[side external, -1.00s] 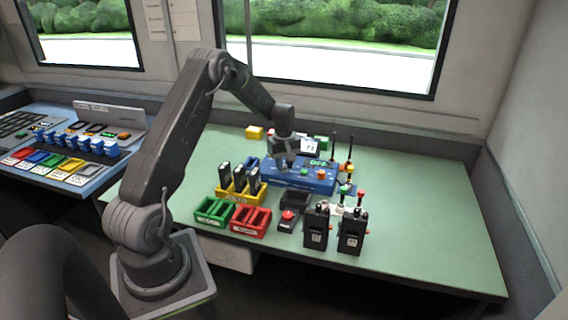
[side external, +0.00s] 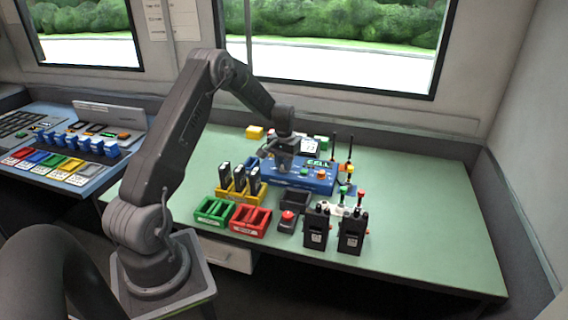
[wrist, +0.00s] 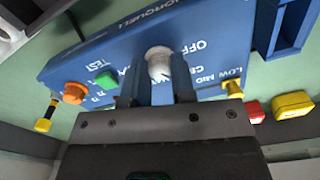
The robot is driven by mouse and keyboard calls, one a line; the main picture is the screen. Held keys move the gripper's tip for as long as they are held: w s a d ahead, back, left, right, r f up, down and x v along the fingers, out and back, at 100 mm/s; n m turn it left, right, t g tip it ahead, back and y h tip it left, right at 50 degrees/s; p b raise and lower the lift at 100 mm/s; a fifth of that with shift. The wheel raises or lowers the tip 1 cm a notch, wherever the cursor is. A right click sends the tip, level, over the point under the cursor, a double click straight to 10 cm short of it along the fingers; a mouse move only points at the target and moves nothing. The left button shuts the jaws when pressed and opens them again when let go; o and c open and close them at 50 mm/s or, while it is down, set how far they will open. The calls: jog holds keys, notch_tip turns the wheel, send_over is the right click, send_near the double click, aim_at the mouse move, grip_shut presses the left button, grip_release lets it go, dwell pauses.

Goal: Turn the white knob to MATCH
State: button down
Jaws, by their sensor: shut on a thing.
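The blue box (side external: 318,187) stands on the green table, with a small dark display showing green text, too small to read surely. The white knob (wrist: 158,60) is on its face in the wrist view, a dark mark on its near side. Printed labels surround it; OFF, MID, LOW and TEST can be read, others are partly covered by my fingers, and I cannot make out MATCH. My gripper (wrist: 156,88) has its two fingers on either side of the knob, shut on it. In the side view my gripper (side external: 284,166) is over the box's left part and hides the knob.
The box also carries a green button (wrist: 106,79) and an orange knob (wrist: 74,93). In front stand a yellow rack (side external: 236,196) with black packs, a green tray (side external: 212,212), a red tray (side external: 250,219) and two black radios (side external: 316,228). The table's right side is clear.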

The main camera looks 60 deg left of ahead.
jog(key=m, duration=0.6)
jog(key=shift+m, duration=0.3)
jog(key=m, duration=0.5)
jog(key=shift+m, duration=0.4)
jog(key=c, duration=0.9)
grip_release()
jog(key=shift+c, duration=0.2)
notch_tip(320, 180, up, 14)
